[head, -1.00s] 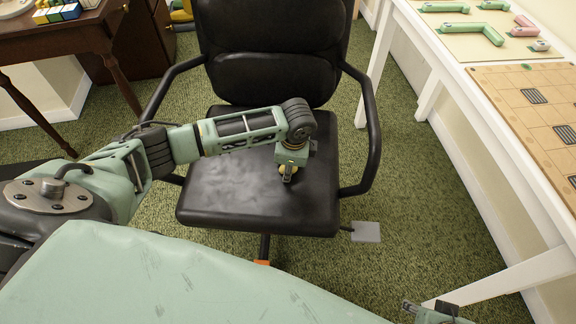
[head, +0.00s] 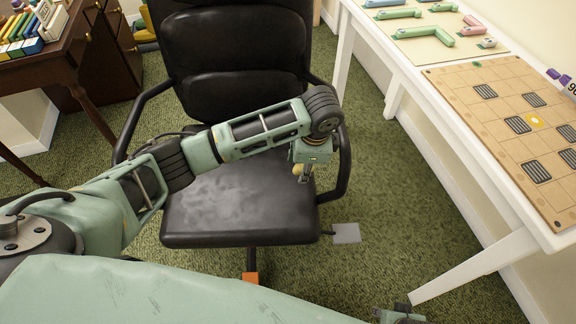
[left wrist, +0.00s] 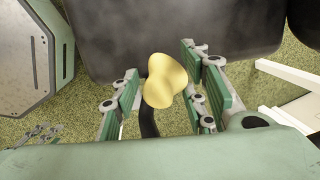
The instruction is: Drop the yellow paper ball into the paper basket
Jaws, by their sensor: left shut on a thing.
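The yellow paper ball (left wrist: 165,82) is crumpled and sits between the green finger pads of my left gripper (left wrist: 166,88) in the left wrist view. In the head view my left gripper (head: 303,174) points down at the right side of the black chair's seat, with a bit of yellow showing at its fingers. It is shut on the ball. My right gripper (head: 398,315) shows only partly at the bottom edge of the head view, and its fingers cannot be made out. No paper basket is visible in either current view.
The black office chair (head: 232,45) stands in front of me, with armrests on both sides. A white table (head: 470,190) with a grid board (head: 515,125) runs along the right. A dark wooden desk (head: 75,50) stands at left. Green carpet (head: 385,215) lies open between chair and table.

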